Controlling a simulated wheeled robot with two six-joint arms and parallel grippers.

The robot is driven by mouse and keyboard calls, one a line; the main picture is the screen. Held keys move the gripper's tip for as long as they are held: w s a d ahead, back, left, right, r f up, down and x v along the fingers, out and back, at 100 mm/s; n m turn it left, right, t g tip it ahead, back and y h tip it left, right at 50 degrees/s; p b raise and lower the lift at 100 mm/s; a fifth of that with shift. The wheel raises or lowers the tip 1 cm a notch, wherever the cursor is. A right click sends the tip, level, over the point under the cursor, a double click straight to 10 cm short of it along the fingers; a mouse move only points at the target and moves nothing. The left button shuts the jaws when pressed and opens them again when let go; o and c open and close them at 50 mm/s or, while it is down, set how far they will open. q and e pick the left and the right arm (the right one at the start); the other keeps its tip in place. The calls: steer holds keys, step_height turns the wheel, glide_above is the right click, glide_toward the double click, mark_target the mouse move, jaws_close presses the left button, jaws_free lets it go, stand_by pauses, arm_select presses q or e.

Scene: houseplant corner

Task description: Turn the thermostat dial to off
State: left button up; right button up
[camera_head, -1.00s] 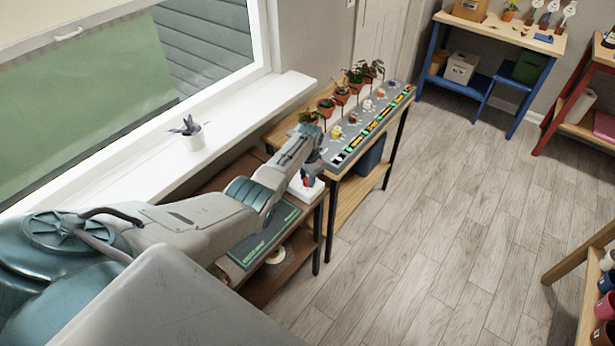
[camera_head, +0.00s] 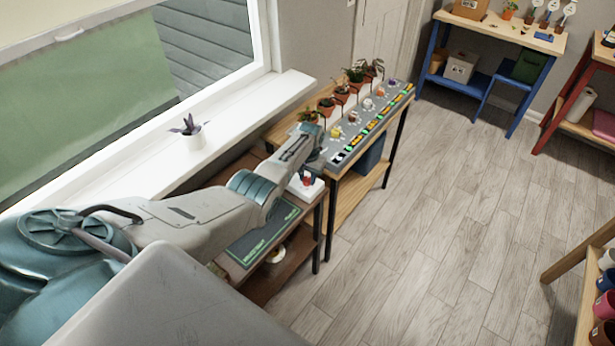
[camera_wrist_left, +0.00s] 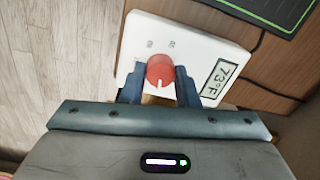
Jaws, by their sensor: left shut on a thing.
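The thermostat (camera_wrist_left: 196,46) is a white box with a small display reading 73°F, lying on a brown wooden shelf top. Its red round dial (camera_wrist_left: 160,71) carries a white pointer line that points toward my gripper in the wrist view. Faint marks on the box beyond the dial are too small to read. My left gripper (camera_wrist_left: 160,82) is shut on the dial, one finger on each side. In the head view my left gripper (camera_head: 308,170) reaches down at the white thermostat (camera_head: 305,187), partly covering it. My right gripper is not in view.
A dark green mat (camera_head: 262,235) lies beside the thermostat. A table (camera_head: 345,190) with potted plants and a grey strip of coloured labels stands just behind. A windowsill (camera_head: 235,130) with a small potted plant runs along the left. The floor (camera_head: 430,220) at right is clear.

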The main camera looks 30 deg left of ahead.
mark_target(309, 179)
arm_select(q)
steer(key=o, duration=1)
steer(key=shift+r, duration=0.1)
steer(key=r, duration=1)
steer(key=shift+d+r, duration=0.2)
steer(key=shift+r, duration=0.15)
steer(key=shift+f, duration=0.1)
